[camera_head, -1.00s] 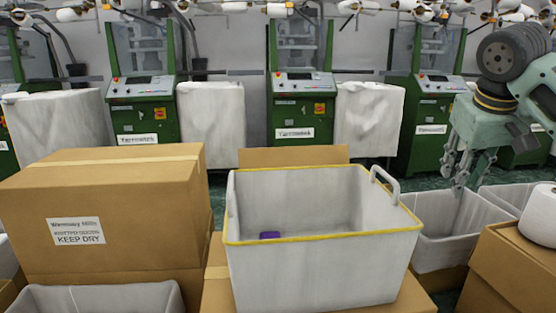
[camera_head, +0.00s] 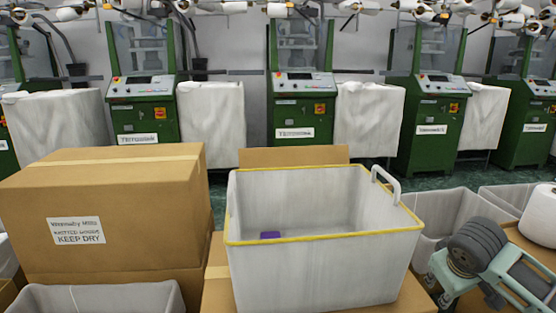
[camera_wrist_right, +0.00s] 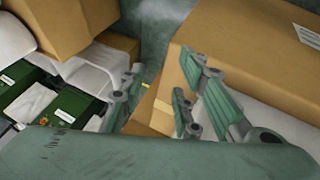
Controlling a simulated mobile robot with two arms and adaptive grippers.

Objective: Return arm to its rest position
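My right arm (camera_head: 480,255) is low at the right edge of the head view, beside the cardboard boxes there. Its fingers are mostly hidden or cut off in that view. In the right wrist view my right gripper (camera_wrist_right: 160,76) has its fingers spread apart with nothing between them. Cardboard boxes and pale bins lie beyond the fingers. My left arm and gripper are not in view.
A grey bin with a yellow rim (camera_head: 325,236) stands in the middle, holding a small purple item (camera_head: 270,235). A large carton (camera_head: 150,220) is at left. A white roll (camera_head: 540,215) sits at right. Green machines (camera_head: 293,110) line the back.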

